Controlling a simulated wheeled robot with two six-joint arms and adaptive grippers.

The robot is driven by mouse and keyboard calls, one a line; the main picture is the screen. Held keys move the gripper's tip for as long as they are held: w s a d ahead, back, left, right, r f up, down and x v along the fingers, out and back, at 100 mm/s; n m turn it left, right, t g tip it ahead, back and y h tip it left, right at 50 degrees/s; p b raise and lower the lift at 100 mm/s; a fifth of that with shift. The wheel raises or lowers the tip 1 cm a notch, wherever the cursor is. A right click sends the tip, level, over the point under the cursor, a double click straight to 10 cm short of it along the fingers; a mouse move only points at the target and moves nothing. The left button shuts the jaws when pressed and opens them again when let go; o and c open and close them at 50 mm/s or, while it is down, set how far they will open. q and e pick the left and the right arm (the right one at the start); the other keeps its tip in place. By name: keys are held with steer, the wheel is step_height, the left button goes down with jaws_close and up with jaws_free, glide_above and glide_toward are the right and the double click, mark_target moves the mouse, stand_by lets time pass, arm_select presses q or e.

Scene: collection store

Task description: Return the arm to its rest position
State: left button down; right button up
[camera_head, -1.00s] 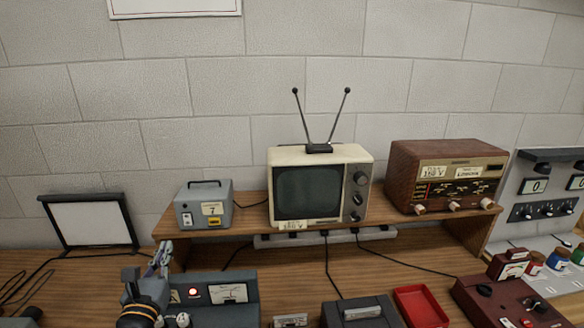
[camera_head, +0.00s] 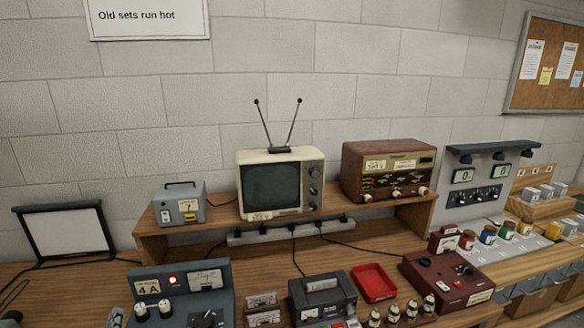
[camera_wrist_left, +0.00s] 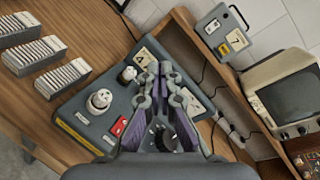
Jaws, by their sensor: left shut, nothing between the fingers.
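My left gripper (camera_wrist_left: 163,72) shows in the left wrist view, its grey fingers closed together with nothing between them. It is in front of a grey control unit (camera_wrist_left: 112,116) with white knobs, a red switch and a dial, and hides part of it. I cannot tell the gap between them. In the head view only a small bit of the left gripper (camera_head: 116,317) seems to show at the bottom edge, left of the same grey unit (camera_head: 221,272). My right gripper is not in view.
A wooden shelf (camera_head: 152,246) carries a grey box (camera_head: 181,207), a cream television (camera_head: 270,187) and a brown radio (camera_head: 389,168). In front are a cassette unit (camera_head: 322,297), a red tray (camera_head: 374,283) and a maroon device (camera_head: 448,278). A framed white panel (camera_head: 66,232) stands left.

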arm_select(q)
steer(key=s+d+f+n+g+h, duration=0.3)
steer(key=s+d+f+n+g, duration=0.2)
steer(key=s+d+f+n, duration=0.35)
steer(key=s+d+f+n+g+h, duration=0.4)
steer(key=s+d+f+n+g, duration=0.3)
steer(key=f+n, duration=0.4)
steer(key=s+a+f+n+b, duration=0.1)
steer(key=s+a+f, duration=0.1)
steer(key=f, duration=1.1)
steer(key=s+a+f+n, duration=0.1)
steer(key=s+a+f, duration=0.1)
steer(key=f, duration=1)
steer(key=s+f+g+b, duration=0.1)
steer(key=s+f, duration=1.5)
steer(key=s, duration=0.2)
steer(key=shift+a+f, duration=0.35)
steer(key=shift+f, duration=0.05)
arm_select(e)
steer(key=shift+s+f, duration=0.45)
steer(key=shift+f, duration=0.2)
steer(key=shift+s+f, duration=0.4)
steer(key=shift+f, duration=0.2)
